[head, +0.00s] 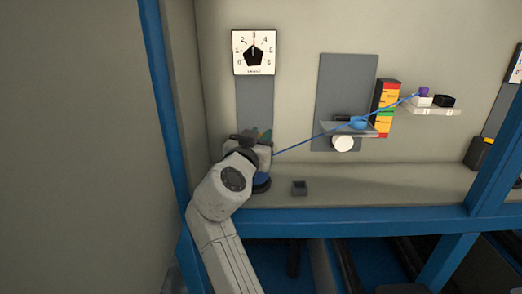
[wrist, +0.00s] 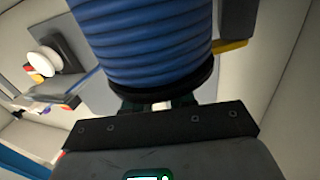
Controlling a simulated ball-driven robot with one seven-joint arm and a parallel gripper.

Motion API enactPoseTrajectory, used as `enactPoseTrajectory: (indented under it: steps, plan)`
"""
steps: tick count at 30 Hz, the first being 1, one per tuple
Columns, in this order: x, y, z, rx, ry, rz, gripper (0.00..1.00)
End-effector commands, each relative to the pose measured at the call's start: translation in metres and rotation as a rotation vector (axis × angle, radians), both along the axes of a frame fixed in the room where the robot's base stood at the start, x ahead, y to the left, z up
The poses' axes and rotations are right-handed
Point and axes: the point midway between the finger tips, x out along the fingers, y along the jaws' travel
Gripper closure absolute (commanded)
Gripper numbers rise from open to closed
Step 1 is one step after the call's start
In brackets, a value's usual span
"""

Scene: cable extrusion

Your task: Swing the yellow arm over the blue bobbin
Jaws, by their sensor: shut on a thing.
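The blue bobbin (wrist: 145,40), with ribbed blue windings and a black rim, fills the upper middle of the wrist view. In the head view, the bobbin (head: 262,181) shows partly below my gripper (head: 262,148), at the foot of the left grey panel. My gripper (wrist: 160,106) is shut at the bobbin's black-rimmed end; the exact contact is hidden behind the rim. The yellow arm (wrist: 231,46) shows as a short yellow piece under a dark grey block, just right of the bobbin in the wrist view. It is not over the bobbin's rimmed end.
A numbered dial (head: 254,52) hangs above the left panel. A blue cable (head: 310,141) runs right past a small shelf (head: 350,130) and a white wheel (head: 343,144). A small dark box (head: 299,188) stands on the ledge. A blue frame post (head: 158,90) stands at left.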

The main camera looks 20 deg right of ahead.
Motion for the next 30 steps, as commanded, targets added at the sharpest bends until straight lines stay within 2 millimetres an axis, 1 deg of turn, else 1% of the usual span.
enactPoseTrajectory:
  steps: [1, 4, 23, 24, 30]
  plan:
    - [-0.0006, 0.0022, 0.0038, -0.001, -0.015, -0.009, 1.00]
    - [-0.0018, 0.0034, 0.0053, -0.002, -0.015, -0.031, 1.00]
    - [-0.0033, 0.0053, 0.0092, -0.002, -0.016, -0.060, 1.00]
    - [-0.0033, 0.0053, 0.0093, -0.003, -0.016, -0.061, 0.74]
    - [-0.0031, 0.0050, 0.0068, -0.003, -0.011, -0.061, 0.54]
